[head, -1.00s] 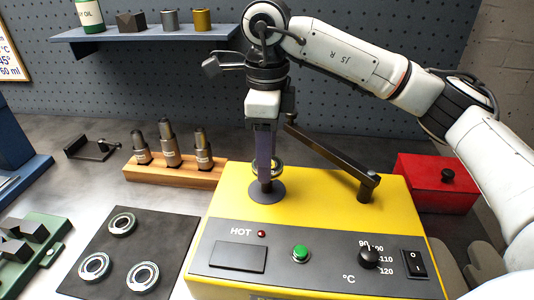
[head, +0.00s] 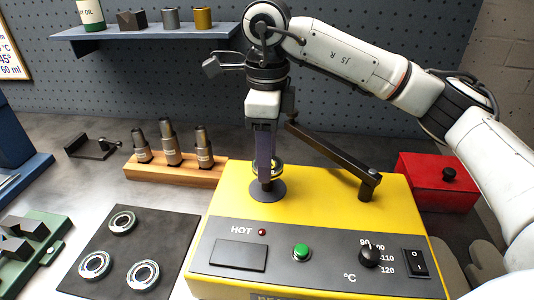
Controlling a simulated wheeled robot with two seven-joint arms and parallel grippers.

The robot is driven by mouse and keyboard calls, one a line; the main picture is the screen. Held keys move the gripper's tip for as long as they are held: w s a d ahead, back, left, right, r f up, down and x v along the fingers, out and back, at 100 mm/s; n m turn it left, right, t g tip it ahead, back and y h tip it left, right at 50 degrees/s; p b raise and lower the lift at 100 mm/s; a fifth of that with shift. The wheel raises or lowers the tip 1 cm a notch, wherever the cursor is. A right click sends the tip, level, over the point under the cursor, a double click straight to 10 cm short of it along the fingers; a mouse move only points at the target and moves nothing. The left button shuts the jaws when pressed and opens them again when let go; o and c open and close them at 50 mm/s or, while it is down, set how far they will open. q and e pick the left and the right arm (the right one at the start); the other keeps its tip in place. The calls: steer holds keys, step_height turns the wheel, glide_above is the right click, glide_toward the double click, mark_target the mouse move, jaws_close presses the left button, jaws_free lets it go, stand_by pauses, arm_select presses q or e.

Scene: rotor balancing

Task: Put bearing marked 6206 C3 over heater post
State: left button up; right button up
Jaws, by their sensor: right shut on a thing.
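My right gripper (head: 265,165) points straight down over the yellow heater (head: 330,200) and is shut on a bearing (head: 279,168). The bearing is mostly hidden behind the fingers; I cannot read its marking. The dark heater post with its round base (head: 267,190) is directly below the fingers. The bearing appears to be at or just above the post top, but I cannot tell whether it is around the post. Three other bearings lie on the dark mat (head: 160,225): one at the back (head: 122,222), one at front left (head: 95,265), one at front right (head: 143,274). My left gripper is not in view.
A dark hinged arm (head: 335,158) slants over the heater, right of my gripper. A wooden block (head: 175,172) with three tools stands behind the mat. A red box (head: 438,185) is at right, a green fixture (head: 32,240) at left. A shelf (head: 150,32) hangs behind.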

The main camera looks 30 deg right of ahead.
steer(key=shift+f+b, duration=1.75)
steer(key=shift+f, duration=0.8)
steer(key=o, duration=1)
steer(key=shift+c, duration=0.2)
steer(key=shift+r, duration=0.2)
step_height(320, 180, up, 3)
steer(key=shift+f+p, duration=0.15)
steer(key=shift+p, duration=1.05)
step_height(320, 180, up, 6)
steer(key=p, duration=0.4)
